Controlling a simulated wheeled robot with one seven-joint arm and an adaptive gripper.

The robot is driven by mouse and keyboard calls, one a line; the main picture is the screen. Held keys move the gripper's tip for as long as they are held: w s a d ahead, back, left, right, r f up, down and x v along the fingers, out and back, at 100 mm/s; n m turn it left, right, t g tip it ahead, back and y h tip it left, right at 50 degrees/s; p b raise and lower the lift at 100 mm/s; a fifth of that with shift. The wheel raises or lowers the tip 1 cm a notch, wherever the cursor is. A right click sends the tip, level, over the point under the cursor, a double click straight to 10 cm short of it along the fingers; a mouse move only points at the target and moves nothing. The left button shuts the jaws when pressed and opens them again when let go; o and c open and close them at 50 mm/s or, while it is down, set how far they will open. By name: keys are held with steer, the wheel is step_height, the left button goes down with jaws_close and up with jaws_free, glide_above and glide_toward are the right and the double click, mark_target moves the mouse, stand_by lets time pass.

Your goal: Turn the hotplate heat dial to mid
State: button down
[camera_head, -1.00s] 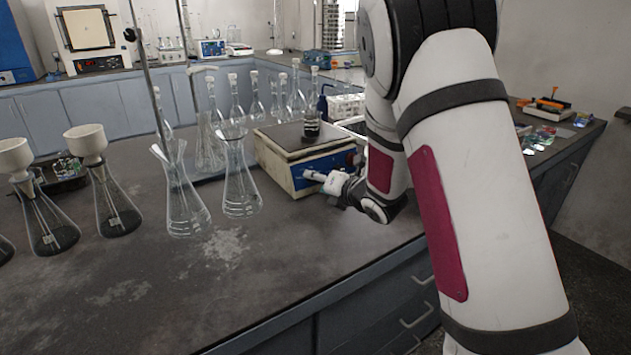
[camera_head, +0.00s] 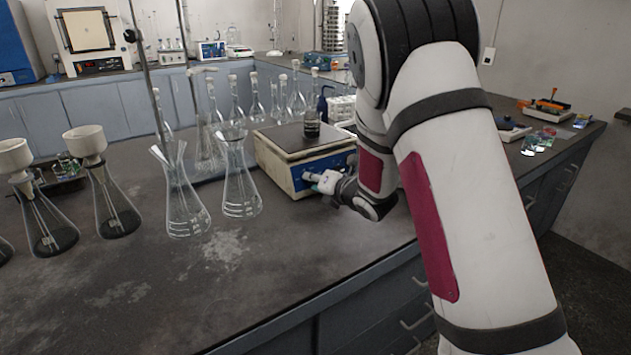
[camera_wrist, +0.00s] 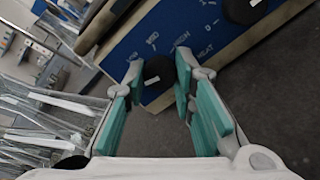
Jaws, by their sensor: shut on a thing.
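The hotplate (camera_head: 292,145) is a pale box with a dark top and a blue front panel, standing on the bench. Its panel also shows in the wrist view (camera_wrist: 165,32), with white lettering that includes MED, HIGH and HEAT. A black round dial (camera_wrist: 153,82) with a short white mark sits between my fingertips. My gripper (camera_head: 315,179) is at the front panel, and in the wrist view its teal-padded fingers (camera_wrist: 158,85) are shut on this dial. The dial is partly hidden by the fingers, and I cannot read its exact setting.
A second black knob (camera_wrist: 243,9) is on the same panel. A small bottle with dark contents (camera_head: 311,120) stands on the hotplate. Glass flasks (camera_head: 240,185) stand close on its left. The bench front is clear.

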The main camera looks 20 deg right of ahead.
steer(key=shift+m, duration=0.3)
steer(key=m+b, duration=0.2)
steer(key=m, duration=0.2)
steer(key=shift+m, duration=0.3)
steer(key=m+h+b, duration=0.1)
steer(key=m, duration=0.4)
steer(key=shift+m+b, duration=0.3)
steer(key=shift+b, duration=0.1)
steer(key=m, duration=0.4)
steer(key=shift+m+g, duration=0.3)
steer(key=shift+g, duration=0.1)
steer(key=m+p, duration=0.1)
steer(key=m, duration=0.3)
steer(key=shift+m+p, duration=0.3)
steer(key=shift+p, duration=0.1)
steer(key=c, duration=1.3)
jaws_free()
